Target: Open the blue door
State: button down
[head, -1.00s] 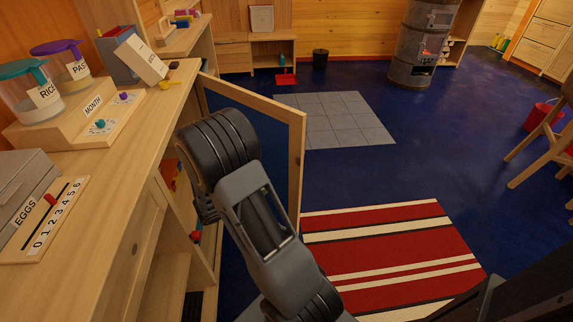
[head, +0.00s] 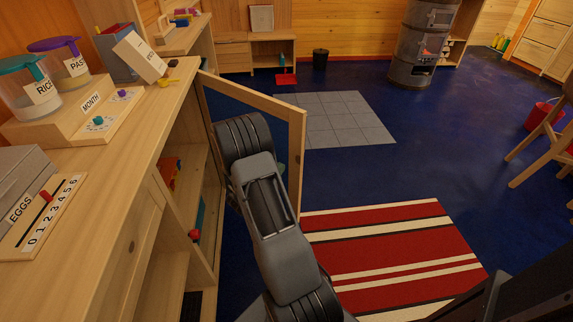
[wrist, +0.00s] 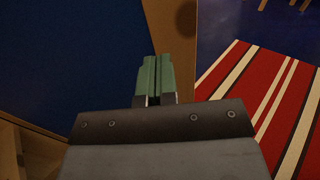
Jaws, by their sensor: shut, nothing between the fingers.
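The blue door (head: 235,106) is a blue panel in a pale wood frame on the cabinet under the counter. It stands swung out, with the cabinet's inside showing. In the wrist view the blue panel (wrist: 65,50) fills the left, and its wood frame (wrist: 172,30) runs beside my fingers, with a dark round spot near the top. My gripper (wrist: 155,78) has green fingers, shut together and empty, in front of the door near the frame's inner edge. I cannot tell whether they touch it. In the head view my arm hides most of the gripper and the door's lower part.
The counter (head: 100,210) runs along the left with jars and boxes. Inside the cabinet are shelves with coloured items (head: 170,172). A red striped rug (head: 400,240) and grey tiles (head: 335,120) lie on the open blue floor. A wooden chair (head: 545,145) stands at right.

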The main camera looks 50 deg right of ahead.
aim_at(291, 159)
jog(key=shift+w+d+b, duration=0.15)
jog(key=shift+d+b, duration=0.15)
jog(key=shift+d, duration=1.8)
jog(key=shift+d, duration=0.1)
